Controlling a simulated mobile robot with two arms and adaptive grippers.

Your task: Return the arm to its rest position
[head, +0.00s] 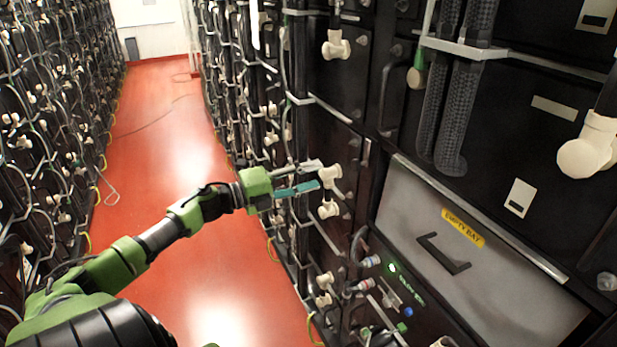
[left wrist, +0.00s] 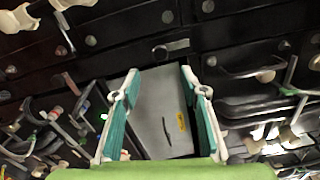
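My left arm reaches in from the lower left of the head view, stretched across the aisle. Its left gripper (head: 318,174) has teal finger pads and is in front of the battery rack, close to white connector caps (head: 329,208). In the left wrist view the two fingers of the left gripper (left wrist: 158,78) are spread apart, with nothing between them. Beyond them shows a grey panel (left wrist: 160,110) with a yellow label. My right gripper is not in view.
The battery rack (head: 345,110) stands close on the right, with a grey "EMPTY BAY" panel (head: 415,215) and handle. Another rack (head: 50,110) lines the left. The red floor (head: 165,150) of the aisle between is clear apart from a thin cable (head: 150,124).

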